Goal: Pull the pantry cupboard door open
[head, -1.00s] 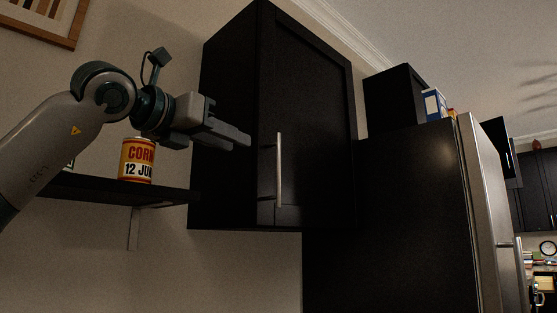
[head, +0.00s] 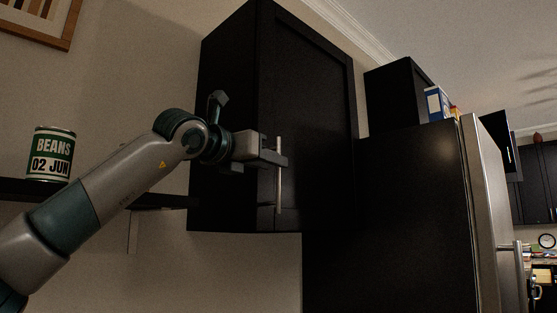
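The pantry cupboard is a tall black wall cabinet, and its door (head: 315,120) looks shut. A vertical silver bar handle (head: 279,195) runs along the lower left part of the door. My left gripper (head: 277,158) is at the handle's upper half, with its fingers overlapping the bar in the head view. The handle shows above and below the fingers. I cannot tell whether the fingers are closed on it or only around it. My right gripper is not in view.
A dark wall shelf (head: 170,201) left of the cupboard holds a green BEANS can (head: 50,154). My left arm passes in front of the shelf. A fridge (head: 420,215) stands right of the cupboard, with a blue and white box (head: 435,103) on top.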

